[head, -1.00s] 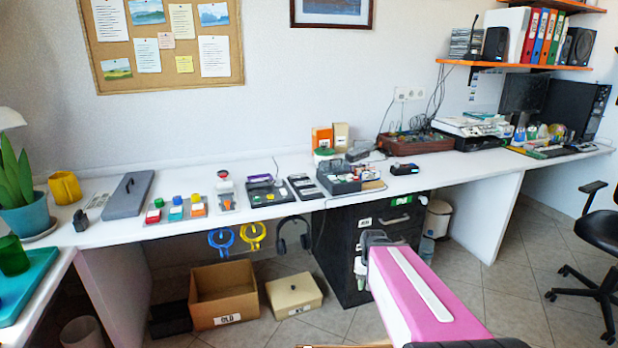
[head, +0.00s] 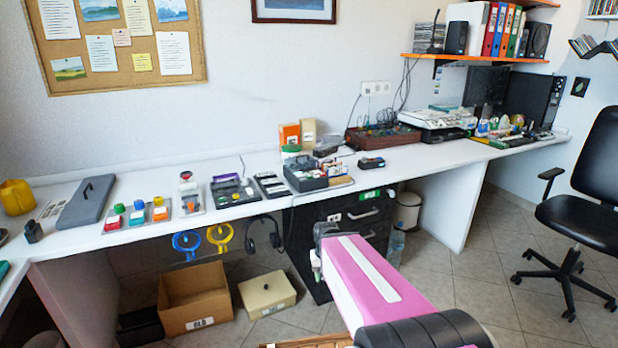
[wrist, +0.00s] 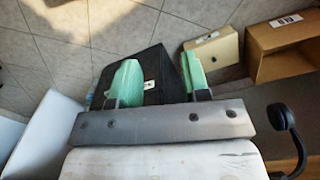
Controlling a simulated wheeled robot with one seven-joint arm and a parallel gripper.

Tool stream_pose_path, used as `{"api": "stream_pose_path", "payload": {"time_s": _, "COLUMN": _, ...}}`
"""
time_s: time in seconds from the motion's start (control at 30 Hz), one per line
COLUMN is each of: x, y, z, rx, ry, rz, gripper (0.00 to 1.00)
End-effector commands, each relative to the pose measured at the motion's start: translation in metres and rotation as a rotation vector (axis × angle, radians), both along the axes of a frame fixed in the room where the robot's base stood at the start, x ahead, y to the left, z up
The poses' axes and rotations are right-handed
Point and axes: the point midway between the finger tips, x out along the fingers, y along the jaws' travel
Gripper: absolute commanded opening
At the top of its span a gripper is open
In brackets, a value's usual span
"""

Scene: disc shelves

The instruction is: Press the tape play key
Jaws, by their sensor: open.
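No tape play key can be made out at this size. A dark device with a cable (head: 232,191) lies on the long white desk, and a flatter dark device with pale parts (head: 271,186) lies just right of it. I cannot tell which, if either, is the tape player. My gripper (wrist: 159,80) is open and empty in the wrist view, its two green fingers apart and pointing down toward the floor area. In the head view my pink arm reaches in front of the black drawer cabinet, with the gripper end below desk height, away from both devices.
The desk (head: 345,187) carries colored-button boards (head: 137,215), a grey slab (head: 86,202) and a dark organizer (head: 305,174). Headphones (head: 263,234) hang from its edge. A cardboard box (head: 195,298), a beige box (head: 267,292) and the black cabinet (head: 352,218) stand below.

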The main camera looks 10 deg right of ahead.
Motion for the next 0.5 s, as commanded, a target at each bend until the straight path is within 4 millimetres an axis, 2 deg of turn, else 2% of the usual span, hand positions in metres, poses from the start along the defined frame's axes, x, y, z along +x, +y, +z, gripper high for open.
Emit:
{"api": "stream_pose_path", "payload": {"time_s": 0.03, "x": 0.0000, "y": 0.0000, "z": 0.0000, "rx": 0.000, "ry": 0.000, "rz": 0.000, "gripper": 0.30}}
{"api": "stream_pose_path", "payload": {"time_s": 0.1, "x": 0.0000, "y": 0.0000, "z": 0.0000, "rx": 0.000, "ry": 0.000, "rz": 0.000, "gripper": 0.07}}
{"api": "stream_pose_path", "payload": {"time_s": 0.13, "x": 0.0000, "y": 0.0000, "z": 0.0000, "rx": 0.000, "ry": 0.000, "rz": 0.000, "gripper": 0.00}}
{"api": "stream_pose_path", "payload": {"time_s": 0.5, "x": 0.0000, "y": 0.0000, "z": 0.0000, "rx": 0.000, "ry": 0.000, "rz": 0.000, "gripper": 0.00}}
